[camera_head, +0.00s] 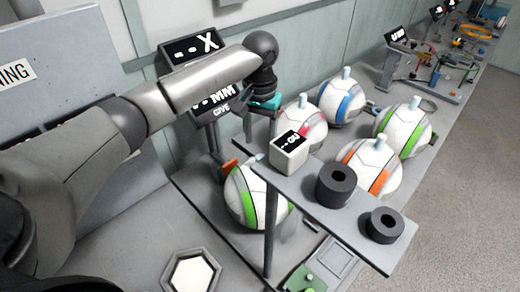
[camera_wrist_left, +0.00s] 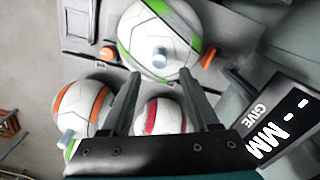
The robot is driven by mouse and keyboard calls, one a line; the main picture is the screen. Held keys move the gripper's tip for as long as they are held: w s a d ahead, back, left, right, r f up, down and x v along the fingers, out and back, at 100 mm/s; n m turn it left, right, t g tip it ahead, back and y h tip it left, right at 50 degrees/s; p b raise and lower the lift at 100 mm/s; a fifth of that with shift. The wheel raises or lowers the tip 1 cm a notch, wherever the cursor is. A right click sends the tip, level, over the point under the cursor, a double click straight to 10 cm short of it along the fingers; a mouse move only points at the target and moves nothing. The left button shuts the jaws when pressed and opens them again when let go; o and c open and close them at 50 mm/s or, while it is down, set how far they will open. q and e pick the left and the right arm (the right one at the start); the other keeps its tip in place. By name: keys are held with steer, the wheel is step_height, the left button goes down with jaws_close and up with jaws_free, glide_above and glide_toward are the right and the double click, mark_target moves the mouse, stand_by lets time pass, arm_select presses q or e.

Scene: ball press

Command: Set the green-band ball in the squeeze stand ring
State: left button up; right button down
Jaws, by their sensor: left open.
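A green-band ball (camera_head: 240,190) with a pale peg on top sits at the front left of the bench, partly hidden by a raised grey shelf. In the left wrist view this green-band ball (camera_wrist_left: 140,35) sits between two small orange parts. I cannot clearly make out a ring under it. A second green-band ball (camera_head: 412,118) stands at the right among the other balls. My left gripper (camera_head: 250,125) is open and empty, above the balls near the display signs. In the wrist view its fingers (camera_wrist_left: 158,75) are spread over the red-band ball (camera_wrist_left: 160,118). My right gripper is not in view.
The grey shelf (camera_head: 310,200) carries a white box (camera_head: 289,158) and two dark rings (camera_head: 336,186). Blue-band (camera_head: 341,103) and orange-band (camera_head: 385,178) balls stand close by. Display signs (camera_head: 215,105) rise behind my gripper. A hexagonal tray (camera_head: 173,262) lies at the front.

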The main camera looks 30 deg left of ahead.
arm_select(q)
step_height(320, 180, up, 5)
steer(key=shift+r, duration=0.1)
